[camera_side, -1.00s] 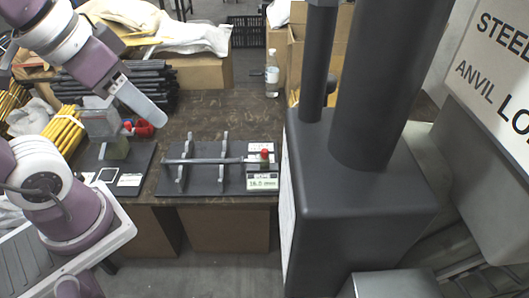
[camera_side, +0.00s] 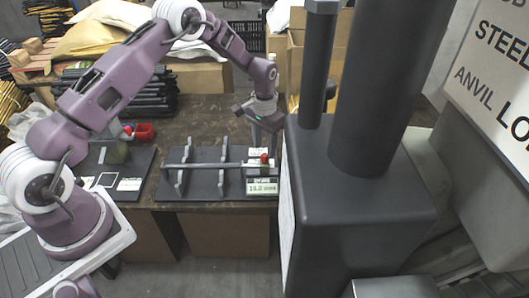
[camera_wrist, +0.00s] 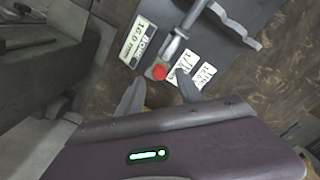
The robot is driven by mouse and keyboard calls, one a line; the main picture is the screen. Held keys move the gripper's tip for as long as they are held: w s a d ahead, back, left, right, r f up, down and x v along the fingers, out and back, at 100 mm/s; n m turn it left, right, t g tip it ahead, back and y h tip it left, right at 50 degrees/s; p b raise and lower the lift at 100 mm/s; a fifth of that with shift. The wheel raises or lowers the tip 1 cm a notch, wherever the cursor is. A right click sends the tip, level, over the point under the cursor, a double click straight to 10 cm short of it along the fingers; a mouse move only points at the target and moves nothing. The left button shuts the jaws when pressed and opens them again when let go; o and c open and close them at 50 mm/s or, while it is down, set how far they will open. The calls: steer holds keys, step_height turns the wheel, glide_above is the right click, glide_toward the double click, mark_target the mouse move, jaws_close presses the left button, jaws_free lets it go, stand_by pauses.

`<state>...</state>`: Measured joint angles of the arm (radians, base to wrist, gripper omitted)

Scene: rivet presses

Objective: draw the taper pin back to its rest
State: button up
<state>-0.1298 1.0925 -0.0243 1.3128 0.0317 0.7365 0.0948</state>
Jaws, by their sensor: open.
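A long grey rod (camera_side: 205,165), which looks like the taper pin, lies across two upright grey brackets on a dark plate (camera_side: 203,190). In the wrist view the rod (camera_wrist: 192,17) runs up and right from a thicker grey end piece (camera_wrist: 171,47). A red knob (camera_side: 264,158) sits at its right end; it also shows in the wrist view (camera_wrist: 158,72). My gripper (camera_side: 265,138) is above the knob. In the wrist view my gripper (camera_wrist: 159,90) is open and empty, its fingers either side of the knob. I cannot tell the height gap.
A tall dark grey press column (camera_side: 365,100) stands close to the right of my gripper. Brackets (camera_side: 181,170) stand up from the plate. White labels (camera_wrist: 190,68) and a display plate (camera_wrist: 142,42) lie beside the knob. A red container (camera_side: 145,131) stands left.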

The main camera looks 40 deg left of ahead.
mark_target(265, 154)
step_height(265, 154, down, 3)
steer(key=shift+f, duration=0.15)
jaws_close()
stand_by(1.4)
